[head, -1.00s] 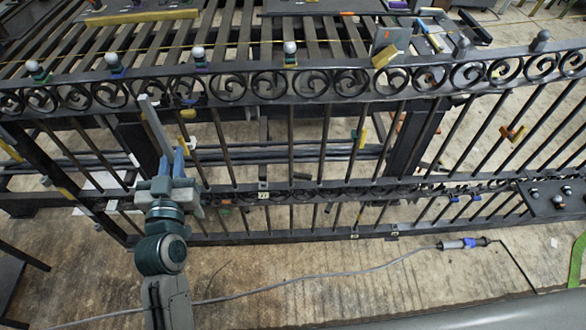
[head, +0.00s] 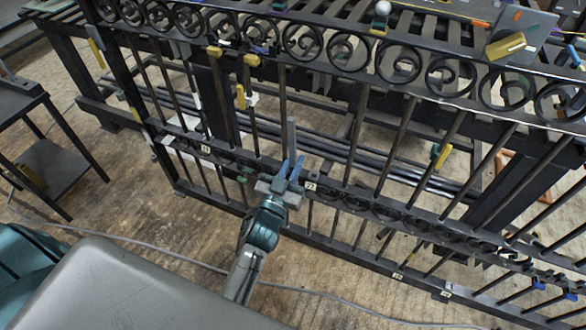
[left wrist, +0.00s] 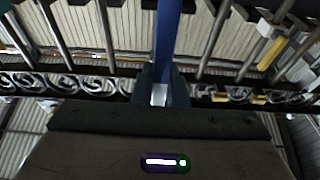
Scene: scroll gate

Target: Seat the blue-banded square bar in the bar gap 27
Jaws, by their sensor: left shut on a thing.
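My left gripper (head: 289,168), with blue fingers, is shut on a square bar (head: 291,138). The bar stands nearly upright in the head view, its grey upper part rising above the fingers. In the left wrist view the bar (left wrist: 166,45) shows a blue face running up from between the fingers (left wrist: 162,92), with a pale patch at the grip. The gripper appears in front of the gate's lower scroll rail (head: 355,200), beside a small number tag (head: 310,186) too small to read surely. The bar's lower end is hidden. My right gripper is not in view.
The upper scroll rail (head: 345,52) crosses above, with dark upright bars (head: 396,145) beside the held bar. Yellow clamps (head: 252,60) sit under the upper rail. A cable (head: 130,240) lies on the floor. A dark side table (head: 45,115) stands at left.

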